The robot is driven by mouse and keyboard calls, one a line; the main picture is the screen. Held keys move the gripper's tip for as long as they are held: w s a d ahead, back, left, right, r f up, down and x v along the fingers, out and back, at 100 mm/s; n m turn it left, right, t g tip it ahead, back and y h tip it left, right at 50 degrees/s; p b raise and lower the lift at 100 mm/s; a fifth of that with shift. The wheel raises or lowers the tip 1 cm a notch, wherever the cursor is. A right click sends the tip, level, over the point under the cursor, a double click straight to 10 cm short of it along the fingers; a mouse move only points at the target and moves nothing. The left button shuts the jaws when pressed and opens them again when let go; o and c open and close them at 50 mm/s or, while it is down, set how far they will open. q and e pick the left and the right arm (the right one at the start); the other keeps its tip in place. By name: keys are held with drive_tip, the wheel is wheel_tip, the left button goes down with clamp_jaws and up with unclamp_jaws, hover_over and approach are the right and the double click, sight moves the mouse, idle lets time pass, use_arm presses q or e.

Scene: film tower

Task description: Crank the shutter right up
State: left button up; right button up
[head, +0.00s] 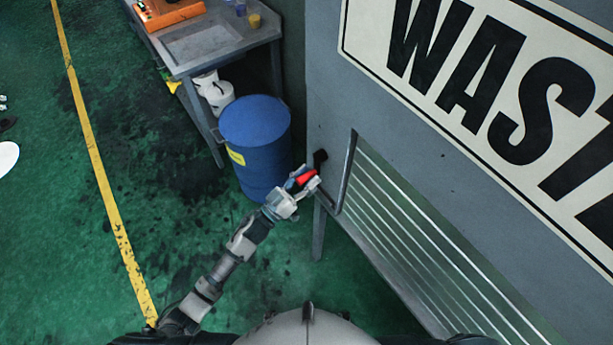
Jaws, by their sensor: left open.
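The shutter (408,232) is a panel of pale horizontal slats in a grey frame, below the big sign at the right. It fills the part of its opening that I can see. A crank with a black mount (320,156) sits on the grey wall just left of the shutter frame. Its red handle (306,176) points out toward my left gripper (304,183). The left gripper is open, with its fingers right at the red handle; whether they touch it I cannot tell. My right gripper is out of view.
A blue drum (255,130) with a yellow label stands close behind my left forearm. A grey workbench (207,45) with an orange case (168,12) is at the upper left. A white sign (480,80) covers the wall.

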use_arm(q)
drive_tip(key=shift+a, duration=0.15)
clamp_jaws()
